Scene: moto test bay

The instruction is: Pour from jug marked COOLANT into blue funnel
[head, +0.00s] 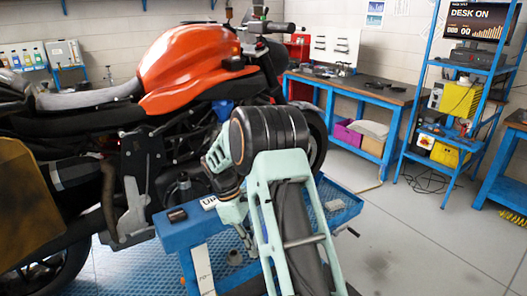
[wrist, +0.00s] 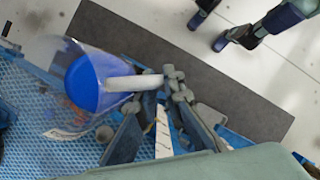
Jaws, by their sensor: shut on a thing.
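In the wrist view my gripper (wrist: 165,88) is shut on the white handle (wrist: 135,83) of a clear jug. The jug (wrist: 72,112) is see-through, with a round blue area (wrist: 84,82) that may be its coolant; I cannot read any marking on it. It lies at the left of that view, over blue perforated matting. A small blue shape (head: 223,109) on the motorcycle's side, below the orange tank, may be the blue funnel; I cannot be sure.
The orange motorcycle (head: 185,68) fills the left of the head view. A blue metal cart (head: 185,236) stands in front of it, beside my arm. A workbench (head: 365,88) and a blue shelf rack (head: 432,130) stand behind at right.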

